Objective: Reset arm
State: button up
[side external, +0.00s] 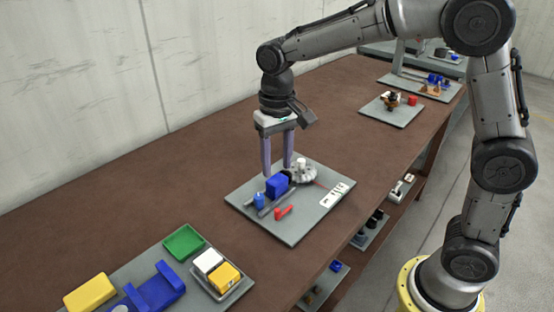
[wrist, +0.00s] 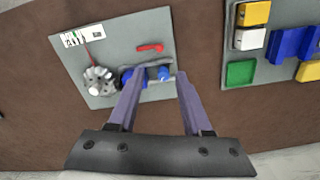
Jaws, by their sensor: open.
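My gripper (side external: 277,165) is open, pointing down above the far side of a grey board (side external: 290,226). Its two purple fingers also show in the wrist view (wrist: 155,82), apart with nothing held between them. On the board, a blue block (side external: 277,185) sits on grey rails, with a small blue cylinder (side external: 259,200) beside it. A grey-white lobed knob (side external: 301,172) stands to their right. A red handle-shaped piece (side external: 284,212) lies in front. In the wrist view the fingers partly hide the blue parts.
A white label card (side external: 334,195) is on the board's right. Another board at lower left holds a green tray (side external: 183,242), a white block (side external: 208,261), a yellow block (side external: 225,277) and a blue bracket (side external: 155,290). More boards stand at the back right. Brown table between boards is clear.

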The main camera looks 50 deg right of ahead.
jog(key=shift+r, duration=0.1)
jog(key=s+d+r+t, duration=0.3)
jog(key=s+d+r, duration=0.2)
jog(key=s+r, duration=0.45)
jog(key=s+f+n+t, duration=0.1)
jog(key=s+f, duration=0.1)
jog(key=s, duration=0.4)
jog(key=s+d+f+n+t, duration=0.1)
jog(key=s+f+n, duration=0.1)
jog(key=s, duration=0.4)
jog(key=shift+s+d+f+t, duration=0.25)
jog(key=shift+s+f+t, duration=0.1)
jog(key=shift+f, duration=0.45)
jog(key=shift+o, duration=0.3)
